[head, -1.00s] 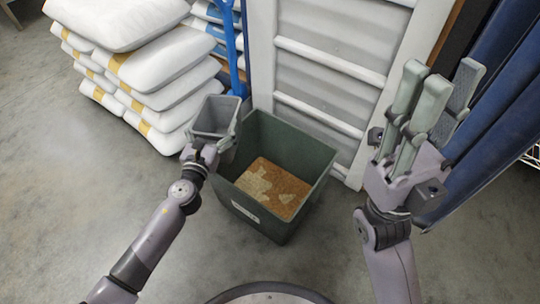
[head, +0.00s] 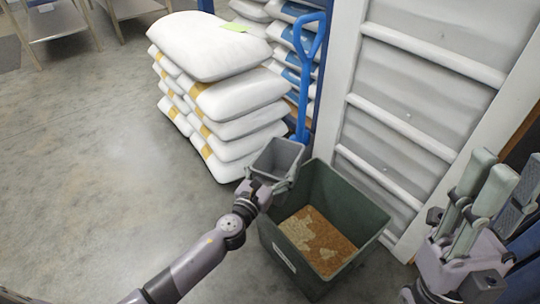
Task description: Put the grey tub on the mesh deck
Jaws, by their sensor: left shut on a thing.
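The grey tub (head: 279,158) is a small, open-topped container, held near the back-left rim of a dark green bin. My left gripper (head: 264,186) is shut on the tub's near side; its fingers are partly hidden. I cannot tell whether the tub touches the bin. My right gripper (head: 498,184) is at the right edge, fingers upward, spread and empty. I cannot make out a mesh deck for certain in this view.
The green bin (head: 355,208) holds brown, grainy material. White sacks (head: 222,95) are stacked behind the tub, beside a blue handle (head: 304,70). A pale ribbed panel (head: 400,110) stands right. Metal tables (head: 58,22) stand far left. The left floor is clear.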

